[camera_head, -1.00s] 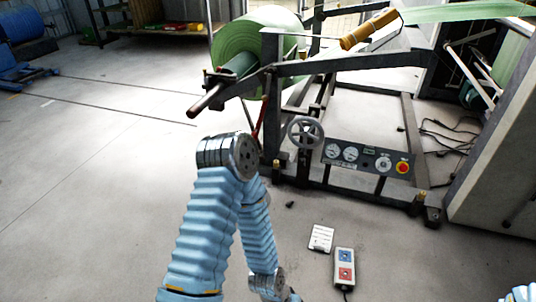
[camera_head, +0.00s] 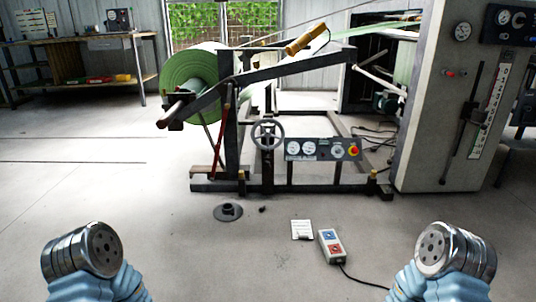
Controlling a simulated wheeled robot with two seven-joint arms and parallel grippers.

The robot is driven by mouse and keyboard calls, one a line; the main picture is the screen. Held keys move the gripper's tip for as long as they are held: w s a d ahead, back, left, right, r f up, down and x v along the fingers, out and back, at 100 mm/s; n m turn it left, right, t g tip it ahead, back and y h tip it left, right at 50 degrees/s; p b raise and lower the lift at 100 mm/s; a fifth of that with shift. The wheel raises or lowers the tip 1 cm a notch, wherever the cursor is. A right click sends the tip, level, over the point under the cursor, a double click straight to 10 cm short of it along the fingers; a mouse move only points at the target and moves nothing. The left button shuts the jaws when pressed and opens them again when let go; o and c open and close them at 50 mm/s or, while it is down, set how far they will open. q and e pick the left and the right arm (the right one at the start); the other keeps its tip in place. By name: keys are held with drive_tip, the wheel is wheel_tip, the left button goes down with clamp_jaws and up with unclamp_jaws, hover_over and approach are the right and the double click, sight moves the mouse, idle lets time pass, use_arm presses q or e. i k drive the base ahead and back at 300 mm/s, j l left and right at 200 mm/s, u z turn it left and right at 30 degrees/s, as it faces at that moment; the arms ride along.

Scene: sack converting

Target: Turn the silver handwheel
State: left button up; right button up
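The silver handwheel (camera_head: 267,135) is a round, spoked wheel on the front of the dark unwind frame. It is upright, just left of the grey control panel (camera_head: 322,149), and nothing blocks it. Neither gripper touches it. My two arms show only as blue-sleeved links with metal joints at the bottom left and bottom right corners. Both grippers are out of view, so their state is hidden.
A green roll (camera_head: 190,80) sits on the frame's left, its shaft end jutting forward. A black round base (camera_head: 228,212), a white card (camera_head: 302,230) and a cabled pendant (camera_head: 330,246) lie on the floor. A tall grey cabinet (camera_head: 430,130) stands right. Floor at left is clear.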

sight(267, 134)
drive_tip(key=i+l, duration=0.25)
drive_tip(key=i, duration=0.25)
drive_tip(key=i+l, duration=0.2)
drive_tip(key=i, duration=0.25)
drive_tip(key=i+l, duration=0.25)
drive_tip(key=i, duration=0.25)
drive_tip(key=k, duration=0.25)
